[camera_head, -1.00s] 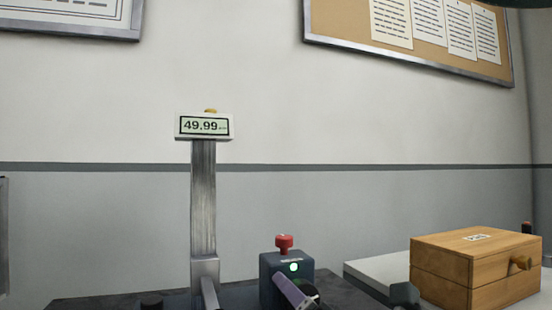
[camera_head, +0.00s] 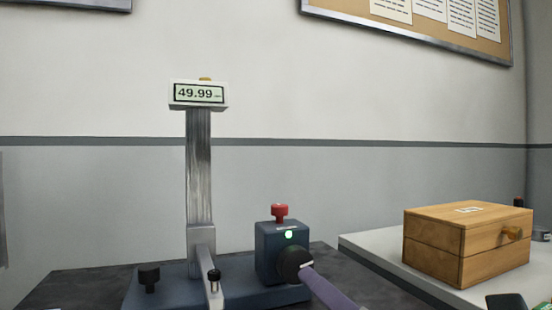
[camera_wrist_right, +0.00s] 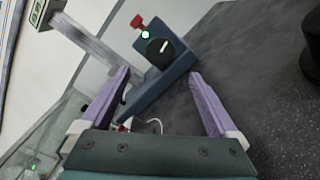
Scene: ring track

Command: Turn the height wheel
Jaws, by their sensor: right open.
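A height gauge stands on a dark table with a display (camera_head: 199,93) reading 49.99 on top of a grey metal column (camera_head: 199,165). A blue box (camera_head: 268,245) on its base carries a red knob (camera_head: 280,212), a green light and a black wheel (camera_head: 294,263) with a white mark. The wheel also shows in the right wrist view (camera_wrist_right: 160,52). My right gripper (camera_wrist_right: 160,76) is open, with the wheel just beyond its purple fingertips and nothing between them. In the head view one purple finger (camera_head: 328,291) overlaps the wheel's edge; contact cannot be told. My left gripper is out of view.
A black knob (camera_head: 149,278) and a small black-topped lever (camera_head: 214,283) are on the gauge's left side. A wooden drawer box (camera_head: 466,250) sits on a light surface (camera_head: 375,246) to the right. The dark table top (camera_wrist_right: 240,60) is bare beside the blue box.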

